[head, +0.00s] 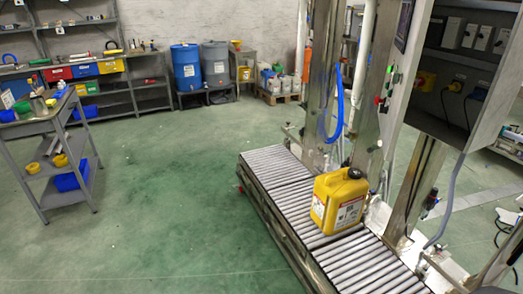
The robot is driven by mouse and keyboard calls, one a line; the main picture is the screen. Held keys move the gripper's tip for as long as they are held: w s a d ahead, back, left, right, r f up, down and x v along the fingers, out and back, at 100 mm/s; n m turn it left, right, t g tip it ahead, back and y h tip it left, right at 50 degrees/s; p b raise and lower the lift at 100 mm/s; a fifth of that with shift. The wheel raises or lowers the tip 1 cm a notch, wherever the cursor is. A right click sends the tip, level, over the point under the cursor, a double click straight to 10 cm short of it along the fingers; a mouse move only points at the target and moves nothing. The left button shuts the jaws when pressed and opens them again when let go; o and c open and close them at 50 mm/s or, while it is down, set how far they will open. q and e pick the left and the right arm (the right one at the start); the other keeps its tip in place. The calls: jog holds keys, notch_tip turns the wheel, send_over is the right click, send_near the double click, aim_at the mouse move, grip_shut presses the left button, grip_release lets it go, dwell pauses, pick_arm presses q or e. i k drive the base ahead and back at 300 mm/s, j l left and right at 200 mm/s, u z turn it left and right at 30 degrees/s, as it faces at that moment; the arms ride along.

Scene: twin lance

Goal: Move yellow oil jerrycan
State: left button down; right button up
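A yellow oil jerrycan (339,201) with a black cap and a white label stands upright on the roller conveyor (278,180), right of the picture's middle. It stands beside the metal uprights of the machine. Neither of my grippers shows in the head view, and nothing is seen touching the jerrycan.
The machine frame and an open electrical cabinet (465,50) rise behind and right of the conveyor. A grey cart (45,125) with bins stands at the left. Shelves, a blue barrel (186,68) and a grey barrel (215,64) line the back wall. The green floor (165,180) between is clear.

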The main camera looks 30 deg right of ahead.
aim_at(339, 196)
jog(key=i+z, duration=0.15)
jog(key=i, duration=0.45)
jog(key=i+j+z, duration=0.2)
jog(key=i, duration=0.4)
jog(key=i+j+z, duration=0.15)
jog(key=i, duration=0.4)
